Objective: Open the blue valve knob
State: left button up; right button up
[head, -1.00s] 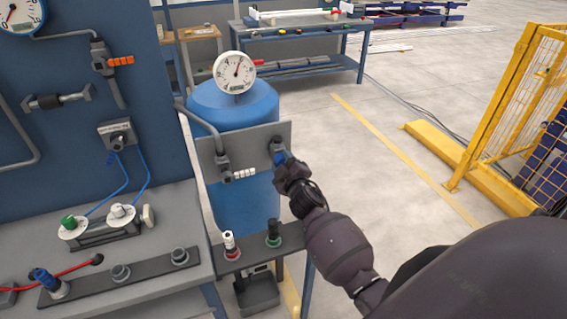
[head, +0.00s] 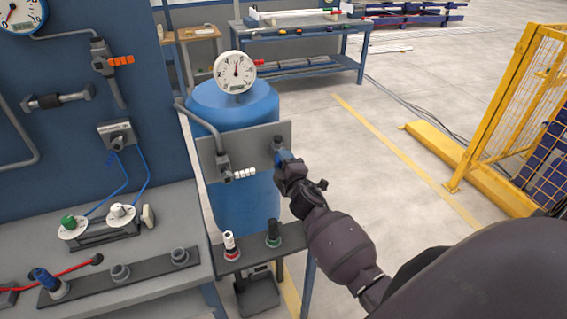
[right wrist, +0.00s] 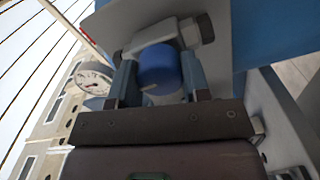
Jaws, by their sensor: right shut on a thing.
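The blue valve knob (head: 284,155) sits on a grey fitting on the metal plate (head: 208,158) in front of the blue tank (head: 235,108). My right gripper (head: 287,163) is at the knob, and its arm comes in from the lower right. In the right wrist view the knob (right wrist: 159,69) lies between the two fingers of my right gripper (right wrist: 159,80), one on each side, and the gripper is shut on it. The grey fitting (right wrist: 165,33) shows behind the knob. My left gripper is not in view.
A round gauge (head: 235,72) stands on top of the tank. A white-handled valve (head: 243,174) is left of the knob on the same plate. A workbench (head: 165,215) with fittings is at the left. A yellow fence (head: 500,110) stands at the right, with clear floor between.

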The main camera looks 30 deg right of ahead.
jog(key=o, duration=0.9)
jog(key=shift+s, duration=0.1)
jog(key=v, duration=1)
jog(key=shift+s, duration=0.35)
jog(key=s+a+f+m+g+y, duration=0.1)
jog(key=s+a+f+m+g, duration=0.1)
jog(key=s, duration=0.4)
jog(key=s+a+f+m+g+y, duration=0.1)
jog(key=s+a+f+m, duration=0.2)
jog(key=s+f+m, duration=0.2)
jog(key=s+a+f+m+g+y, duration=0.2)
jog(key=s+f+m, duration=0.2)
jog(key=s+f, duration=0.2)
jog(key=shift+s+a+f+g, duration=0.3)
jog(key=shift+s+f, duration=0.1)
jog(key=shift+f, duration=0.25)
